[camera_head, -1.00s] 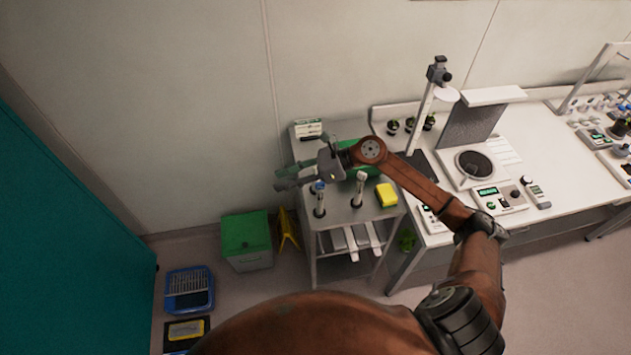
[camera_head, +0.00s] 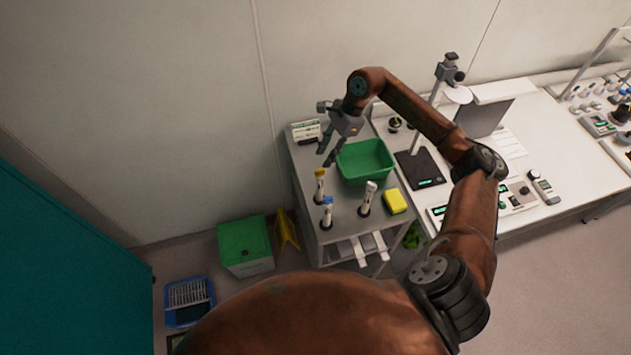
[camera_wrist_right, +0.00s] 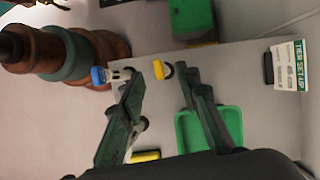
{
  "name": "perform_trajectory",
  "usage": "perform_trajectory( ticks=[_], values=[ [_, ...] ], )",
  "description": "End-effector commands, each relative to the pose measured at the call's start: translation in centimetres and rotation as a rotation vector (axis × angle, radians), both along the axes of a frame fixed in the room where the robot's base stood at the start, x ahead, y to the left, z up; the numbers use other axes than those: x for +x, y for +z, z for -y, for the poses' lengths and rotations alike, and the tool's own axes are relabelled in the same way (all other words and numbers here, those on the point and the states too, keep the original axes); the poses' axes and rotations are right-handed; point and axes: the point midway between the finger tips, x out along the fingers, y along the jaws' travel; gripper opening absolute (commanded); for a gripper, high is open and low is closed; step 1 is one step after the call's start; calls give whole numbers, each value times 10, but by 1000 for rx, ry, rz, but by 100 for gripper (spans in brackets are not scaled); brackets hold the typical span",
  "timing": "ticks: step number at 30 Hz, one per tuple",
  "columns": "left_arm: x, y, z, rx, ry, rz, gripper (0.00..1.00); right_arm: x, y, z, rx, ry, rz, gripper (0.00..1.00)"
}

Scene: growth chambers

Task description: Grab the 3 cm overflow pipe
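Three upright pipes stand on the grey cart top: a yellow-topped pipe (camera_head: 319,186), a blue-topped pipe (camera_head: 327,214) and a white-topped pipe (camera_head: 368,199). I cannot tell from any marking which is the 3 cm one. My right gripper (camera_head: 327,154) is open and empty, above the cart beside the green tub and behind the yellow-topped pipe. In the wrist view the yellow top (camera_wrist_right: 162,70) shows between the open fingertips (camera_wrist_right: 160,80), apart from them. The blue top (camera_wrist_right: 98,76) shows to the left of the fingers. My left gripper is out of view.
A green tub (camera_head: 366,176) and a yellow sponge (camera_head: 395,201) sit on the cart. A tier set-up card (camera_head: 306,129) stands at its back. A green bin (camera_head: 245,247) is on the floor at left. A bench with instruments (camera_head: 520,150) lies right.

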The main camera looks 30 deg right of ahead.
Motion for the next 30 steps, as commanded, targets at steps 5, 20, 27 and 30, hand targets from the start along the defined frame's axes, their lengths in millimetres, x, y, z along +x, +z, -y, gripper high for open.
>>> perform_trajectory(
  ticks=[5, 20, 27, 30],
  values=[
    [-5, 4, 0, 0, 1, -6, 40, -4, -12, 0, -3, -6, -5, 30],
    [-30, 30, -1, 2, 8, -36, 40, -11, -69, -11, -2, -19, -3, 30],
    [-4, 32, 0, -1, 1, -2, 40, -10, -75, -14, -3, -17, -2, 30],
    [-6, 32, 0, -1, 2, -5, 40, -10, -75, -14, -4, -15, -3, 28]
  ],
)
